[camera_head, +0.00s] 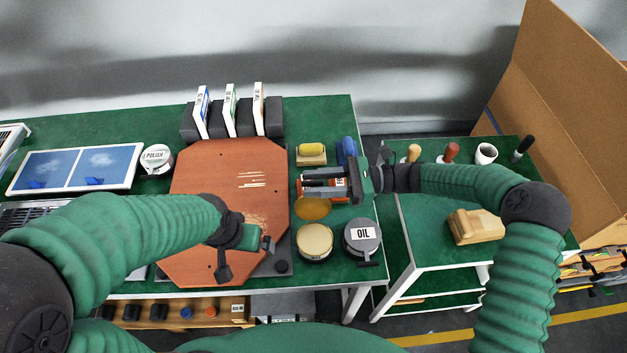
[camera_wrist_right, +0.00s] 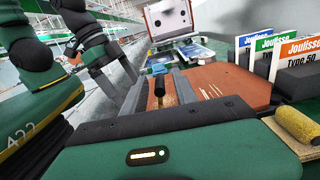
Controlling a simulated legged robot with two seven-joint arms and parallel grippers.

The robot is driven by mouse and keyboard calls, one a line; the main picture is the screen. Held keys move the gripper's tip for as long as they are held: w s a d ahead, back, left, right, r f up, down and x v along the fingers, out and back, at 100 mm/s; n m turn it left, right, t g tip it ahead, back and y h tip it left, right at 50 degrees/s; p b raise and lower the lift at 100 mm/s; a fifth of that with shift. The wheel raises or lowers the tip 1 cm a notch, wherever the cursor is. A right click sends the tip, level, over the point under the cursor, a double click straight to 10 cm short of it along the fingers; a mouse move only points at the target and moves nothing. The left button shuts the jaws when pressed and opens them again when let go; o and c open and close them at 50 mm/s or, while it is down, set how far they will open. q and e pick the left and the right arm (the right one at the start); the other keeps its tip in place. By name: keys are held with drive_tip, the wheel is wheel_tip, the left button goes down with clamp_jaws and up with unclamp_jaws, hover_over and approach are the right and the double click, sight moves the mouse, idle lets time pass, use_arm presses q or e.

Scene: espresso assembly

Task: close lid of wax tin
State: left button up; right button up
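The wax tin (camera_head: 315,246) is a round tin with a cream top at the front right of the green table. Its lid (camera_head: 312,208) appears as an amber disc raised at the tin's back edge, so the tin looks open. My right gripper (camera_head: 302,184) reaches in from the right, just behind the lid and apart from it as far as I can see. Its fingers (camera_wrist_right: 160,85) look spread, with a dark rod-like thing showing between them. My left gripper (camera_head: 246,259) is over the reddish-brown board (camera_head: 215,170), left of the tin, with its fingers apart and empty.
A grey OIL tin (camera_head: 362,238) stands right of the wax tin. A yellow roller (camera_head: 311,149) and a partly covered, labelled thing lie around my right gripper. A POLISH tin (camera_head: 157,158) and upright boxes (camera_head: 230,110) are farther back.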

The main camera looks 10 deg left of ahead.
drive_tip(key=shift+a, duration=0.55)
drive_tip(key=c, duration=0.4)
clamp_jaws()
drive_tip(key=shift+d, duration=0.1)
idle(0.5)
